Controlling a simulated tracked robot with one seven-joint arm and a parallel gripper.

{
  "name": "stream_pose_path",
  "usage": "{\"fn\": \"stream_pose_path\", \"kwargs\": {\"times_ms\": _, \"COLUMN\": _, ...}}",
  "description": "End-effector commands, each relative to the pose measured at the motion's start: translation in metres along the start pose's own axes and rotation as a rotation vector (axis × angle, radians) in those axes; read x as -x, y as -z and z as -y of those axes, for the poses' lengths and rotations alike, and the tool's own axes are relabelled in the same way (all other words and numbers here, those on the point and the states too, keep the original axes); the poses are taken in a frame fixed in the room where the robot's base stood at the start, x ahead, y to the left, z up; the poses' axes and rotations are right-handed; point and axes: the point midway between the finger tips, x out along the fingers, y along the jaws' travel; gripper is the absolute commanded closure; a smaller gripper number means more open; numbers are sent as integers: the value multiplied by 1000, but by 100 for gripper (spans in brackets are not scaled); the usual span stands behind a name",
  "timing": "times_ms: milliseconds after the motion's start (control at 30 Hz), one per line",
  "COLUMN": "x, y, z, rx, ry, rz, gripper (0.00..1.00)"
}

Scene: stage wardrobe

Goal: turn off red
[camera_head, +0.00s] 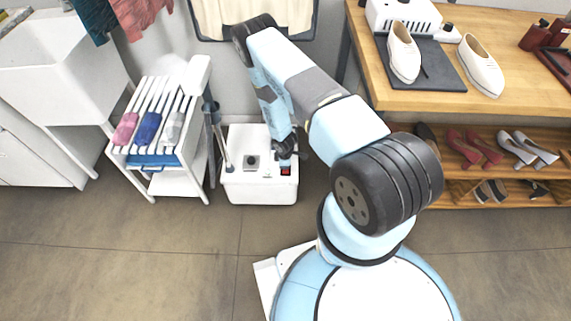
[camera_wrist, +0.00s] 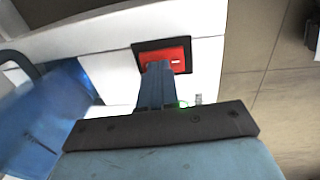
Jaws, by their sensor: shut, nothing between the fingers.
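A red rocker switch (camera_head: 286,171) in a black frame sits on the front right of a white box-shaped machine (camera_head: 258,188) on the floor. In the wrist view the red switch (camera_wrist: 173,55) shows close up, with a small white mark on it. My gripper (camera_wrist: 158,68) is shut and empty, its fingertips at the lower left edge of the switch. I cannot tell whether they touch it. The fingertips hide part of the switch. In the head view my gripper (camera_head: 287,155) is just above the switch, partly hidden by my wrist.
A white rolling cart (camera_head: 194,178) with rolled coloured cloths stands left of the machine, with a grey pole between them. A wooden table (camera_head: 440,100) with white shoes and a shoe shelf (camera_head: 500,199) stand to the right. The floor in front is clear.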

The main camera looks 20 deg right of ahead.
Motion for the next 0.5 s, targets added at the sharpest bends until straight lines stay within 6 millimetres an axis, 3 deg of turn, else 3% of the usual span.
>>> {"fn": "stream_pose_path", "kwargs": {"times_ms": 500, "x": 4, "y": 0, "z": 6, "rx": -2, "ry": -3, "rz": -1, "gripper": 100}}
